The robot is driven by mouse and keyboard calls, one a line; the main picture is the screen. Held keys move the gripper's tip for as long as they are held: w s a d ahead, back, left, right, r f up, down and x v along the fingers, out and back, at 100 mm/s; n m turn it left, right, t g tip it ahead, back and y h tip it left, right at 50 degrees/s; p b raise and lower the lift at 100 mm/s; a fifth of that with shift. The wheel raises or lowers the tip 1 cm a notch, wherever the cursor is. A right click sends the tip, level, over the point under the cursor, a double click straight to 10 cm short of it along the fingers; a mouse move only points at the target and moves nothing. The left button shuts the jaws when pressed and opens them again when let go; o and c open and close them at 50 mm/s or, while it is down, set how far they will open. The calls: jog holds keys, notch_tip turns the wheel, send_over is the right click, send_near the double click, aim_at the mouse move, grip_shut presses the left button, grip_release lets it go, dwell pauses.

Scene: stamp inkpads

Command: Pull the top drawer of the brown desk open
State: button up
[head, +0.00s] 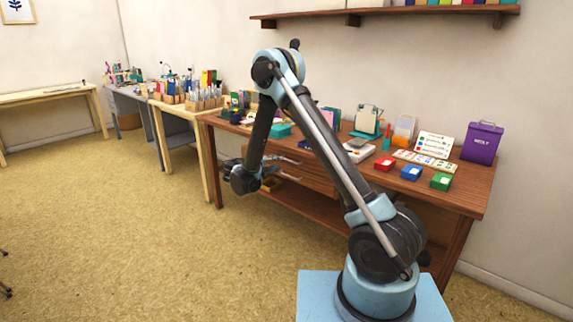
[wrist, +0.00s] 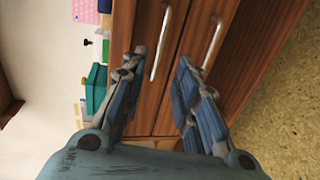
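The brown desk (head: 462,186) stands against the wall, with drawers under its top at the left part. In the wrist view the desk appears turned sideways. The top drawer (wrist: 147,28) is nearest the tabletop edge and looks shut; its metal bar handle (wrist: 161,42) runs lengthwise in the picture. A second drawer with a like handle (wrist: 213,45) lies to its right. My gripper (wrist: 160,66) is open, its blue-grey fingers on either side of the top handle in the picture; contact is not visible.
The tabletop holds red, blue and green inkpads (head: 411,173), a purple bin (head: 481,143) and a teal box (head: 281,130). A light wooden table (head: 184,109) adjoins at left. The floor (head: 130,235) before the desk is clear.

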jog(key=x, duration=0.8)
jog(key=shift+w+d, duration=0.2)
jog(key=shift+w, duration=0.05)
grip_shut()
